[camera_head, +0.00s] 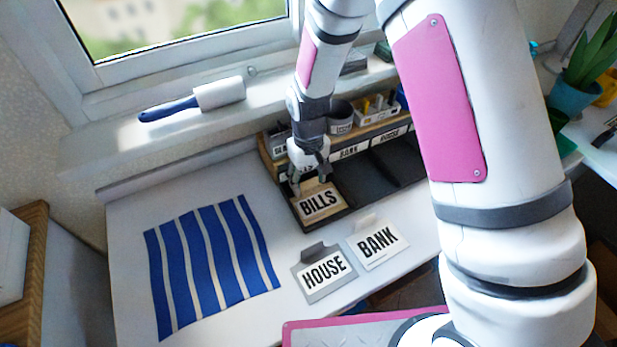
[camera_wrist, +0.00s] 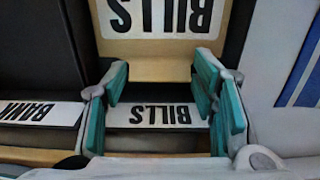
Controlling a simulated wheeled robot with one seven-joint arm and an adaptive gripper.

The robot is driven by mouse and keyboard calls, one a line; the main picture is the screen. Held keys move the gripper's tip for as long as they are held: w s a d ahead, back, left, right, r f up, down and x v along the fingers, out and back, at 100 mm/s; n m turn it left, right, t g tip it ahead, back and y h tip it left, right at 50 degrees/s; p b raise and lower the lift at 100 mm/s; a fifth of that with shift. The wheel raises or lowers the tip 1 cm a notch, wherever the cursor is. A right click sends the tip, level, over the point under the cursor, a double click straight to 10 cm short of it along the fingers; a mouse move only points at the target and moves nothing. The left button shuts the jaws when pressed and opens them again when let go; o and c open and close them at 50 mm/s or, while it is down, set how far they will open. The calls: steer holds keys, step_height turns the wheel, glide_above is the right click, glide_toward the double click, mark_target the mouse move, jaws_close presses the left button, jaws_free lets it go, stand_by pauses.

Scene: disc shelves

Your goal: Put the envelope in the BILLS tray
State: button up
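The tan envelope with a white BILLS label (camera_head: 319,203) lies in the leftmost dark tray (camera_head: 299,221) of the row. In the wrist view the envelope (camera_wrist: 160,68) lies beyond my fingers, with its label upside down. The tray's own BILLS label (camera_wrist: 155,116) shows between and below the teal fingers. My gripper (camera_head: 310,183) points down over the back end of this tray. In the wrist view my gripper (camera_wrist: 160,78) is open, with its fingers wide apart. I cannot tell whether a finger touches the envelope.
Trays labelled BANK (camera_head: 349,150) and HOUSE (camera_head: 388,138) stand to the right. A grey HOUSE envelope (camera_head: 325,273) and a white BANK envelope (camera_head: 377,242) lie on the table in front. A blue striped cloth (camera_head: 211,262) lies left. A lint roller (camera_head: 193,98) rests on the sill.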

steer(key=shift+o, duration=0.7)
step_height(320, 180, up, 11)
step_height(320, 180, up, 10)
steer(key=m, duration=0.1)
glide_above(327, 196)
steer(key=s+d+r+m+t, duration=0.1)
steer(key=s+d+r, duration=0.2)
steer(key=s, duration=0.5)
steer(key=s+d+r+m+t, duration=0.1)
steer(key=s+d+r, duration=0.3)
steer(key=s, duration=0.4)
steer(key=s+d+r+m+t, duration=0.1)
steer(key=s+d+r, duration=0.3)
steer(key=s, duration=0.4)
steer(key=shift+s+m+p, duration=0.15)
steer(key=shift+m+p, duration=0.15)
steer(key=shift+p, duration=0.1)
